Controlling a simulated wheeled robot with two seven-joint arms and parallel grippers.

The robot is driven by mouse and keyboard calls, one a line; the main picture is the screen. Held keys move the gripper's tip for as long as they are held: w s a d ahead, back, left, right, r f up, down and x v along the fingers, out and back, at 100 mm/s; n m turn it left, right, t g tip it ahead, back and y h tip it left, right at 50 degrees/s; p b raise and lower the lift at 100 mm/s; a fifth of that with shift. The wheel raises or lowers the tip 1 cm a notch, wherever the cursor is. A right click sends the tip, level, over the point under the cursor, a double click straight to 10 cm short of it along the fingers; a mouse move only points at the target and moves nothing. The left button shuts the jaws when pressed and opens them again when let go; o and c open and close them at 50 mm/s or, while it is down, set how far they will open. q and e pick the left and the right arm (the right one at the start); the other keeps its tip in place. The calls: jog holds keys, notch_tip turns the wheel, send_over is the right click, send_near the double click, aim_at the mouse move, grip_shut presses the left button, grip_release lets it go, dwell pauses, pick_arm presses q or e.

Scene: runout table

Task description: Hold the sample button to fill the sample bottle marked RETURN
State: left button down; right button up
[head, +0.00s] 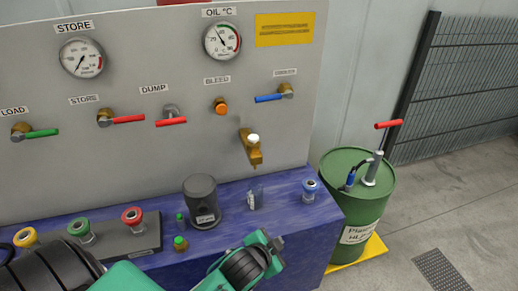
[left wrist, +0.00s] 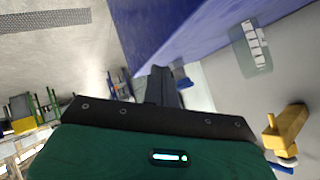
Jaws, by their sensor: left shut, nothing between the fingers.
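The brass sample tap with a white button (head: 253,139) sticks out from the panel; it also shows at the lower right of the left wrist view (left wrist: 290,128). A clear bottle (head: 255,198) stands on the blue bench below the tap. It shows in the left wrist view (left wrist: 252,48) with a white label that I cannot read, and it looks empty. My left gripper (left wrist: 160,86) is shut and empty, apart from bottle and tap. In the head view it (head: 271,246) is at the bench's front edge, its fingertips hard to make out. My right gripper is not in view.
A dark grey canister (head: 202,202) and small green-capped bottles (head: 180,243) stand left of the clear bottle. A blue-topped fitting (head: 310,188) is to its right. Lever valves line the panel (head: 150,80). A green drum (head: 355,205) stands right of the bench.

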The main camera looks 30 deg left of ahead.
pick_arm(q)
jog(key=w+d+r+m+t+h, duration=0.45)
jog(key=w+r+m, duration=0.25)
jog(key=r, duration=0.4)
jog(key=w+d+r+m+t+h, duration=0.45)
jog(key=w+r+m, duration=0.2)
jog(key=r, duration=0.45)
jog(key=s+d+r+m+g+h, duration=0.2)
jog(key=d+r+m+g+h, duration=0.3)
jog(key=m+g, duration=0.75)
jog(key=s+d+r+m+g+h, duration=0.2)
jog(key=d+r+m+g+h, duration=0.35)
jog(key=m, duration=1.35)
jog(key=w+a+f+m+g+y, duration=0.1)
jog(key=w+a+m+y, duration=0.1)
jog(key=a+m+y, duration=0.5)
jog(key=w+a+f+m+g+y, duration=0.1)
jog(key=w+a+m+y, duration=0.15)
jog(key=a+y, duration=0.45)
jog(key=a+r+y, duration=0.3)
jog(key=a+r, duration=0.1)
jog(key=a, duration=0.6)
jog(key=a+r+y, duration=0.3)
jog(key=a+r, duration=0.1)
jog(key=a, duration=0.7)
jog(key=shift+s+r+m, duration=0.3)
jog(key=shift+m, duration=0.05)
